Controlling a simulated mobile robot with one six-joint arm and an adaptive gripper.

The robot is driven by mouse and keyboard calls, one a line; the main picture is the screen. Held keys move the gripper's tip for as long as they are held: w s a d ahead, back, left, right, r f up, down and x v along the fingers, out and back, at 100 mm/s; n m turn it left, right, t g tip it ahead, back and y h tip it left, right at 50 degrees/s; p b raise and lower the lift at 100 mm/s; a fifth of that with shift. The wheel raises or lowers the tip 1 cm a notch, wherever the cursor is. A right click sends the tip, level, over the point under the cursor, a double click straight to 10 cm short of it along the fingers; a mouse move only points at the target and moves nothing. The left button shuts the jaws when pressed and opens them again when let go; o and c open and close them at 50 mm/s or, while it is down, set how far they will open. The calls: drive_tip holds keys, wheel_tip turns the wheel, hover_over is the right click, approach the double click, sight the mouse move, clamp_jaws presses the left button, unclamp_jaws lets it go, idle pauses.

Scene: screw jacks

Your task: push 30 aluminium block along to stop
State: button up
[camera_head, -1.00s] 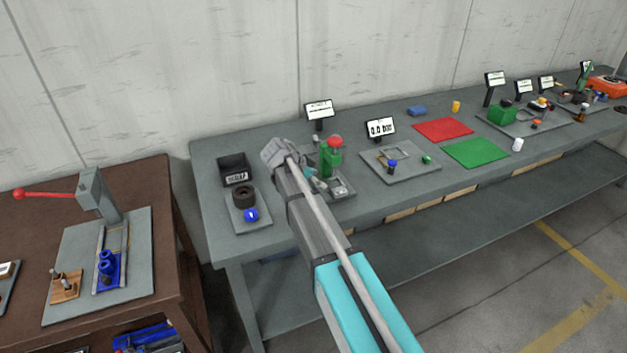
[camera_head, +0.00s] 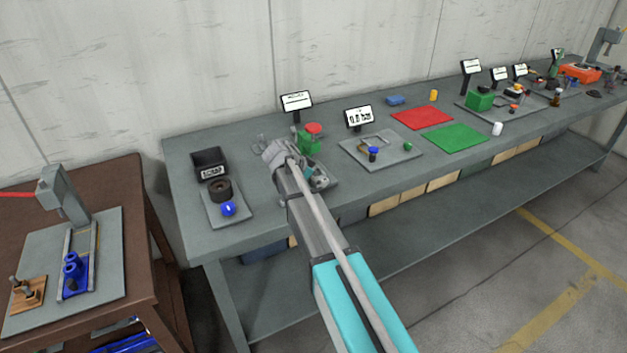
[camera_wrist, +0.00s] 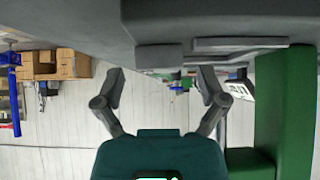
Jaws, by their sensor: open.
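My gripper (camera_head: 280,156) is low over the near bench, in front of the green fixture (camera_head: 309,144) with a red knob. In the wrist view my gripper (camera_wrist: 162,85) has its two fingers apart with nothing seen between them. A small grey block (camera_wrist: 159,56) shows just beyond the fingertips, against a grey surface, beside a flat grey bar (camera_wrist: 240,45). I cannot tell for sure that it is the aluminium block. The green fixture (camera_wrist: 285,110) stands close on the right there. In the head view my arm hides most of the fixture's grey plate (camera_head: 328,179).
A plate with a black ring (camera_head: 219,189) and blue knob (camera_head: 228,209) lies left of my arm, with a black bin (camera_head: 209,162) behind. To the right are a grey plate (camera_head: 405,158) and red (camera_head: 421,118) and green (camera_head: 456,138) mats. A display (camera_head: 296,103) stands behind the fixture.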

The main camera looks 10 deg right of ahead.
drive_tip(key=shift+d+f, duration=0.15)
drive_tip(key=c, duration=1.3)
